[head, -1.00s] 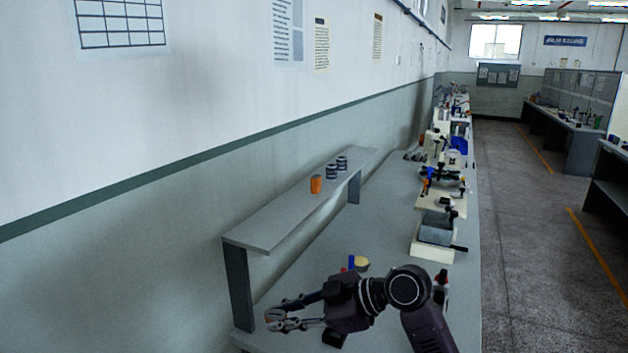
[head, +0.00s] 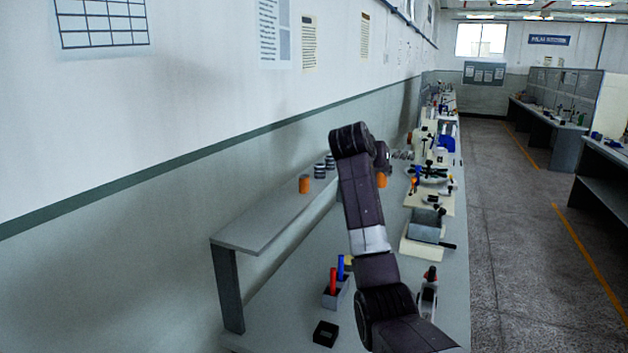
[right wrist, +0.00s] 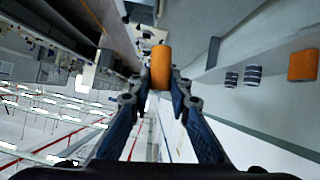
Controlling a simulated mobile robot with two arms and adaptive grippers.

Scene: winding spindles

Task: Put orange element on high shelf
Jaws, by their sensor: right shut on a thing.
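My right gripper (right wrist: 160,84) is shut on an orange element (right wrist: 160,66), a small cylinder held between the fingertips in the right wrist view. In the head view the held orange element (head: 381,181) shows just right of my raised arm, which hides most of the gripper. It appears in the air, right of the high shelf (head: 262,222). Another orange cylinder (head: 304,184) stands on the shelf; it also shows in the right wrist view (right wrist: 303,65). My left gripper is not in view.
Two dark striped spindles (head: 325,167) stand behind the orange cylinder on the shelf. The shelf's near part is bare. Below, the bench holds a holder with red (head: 333,281) and blue pegs, a black box (head: 325,333) and machines (head: 428,232) along its right side.

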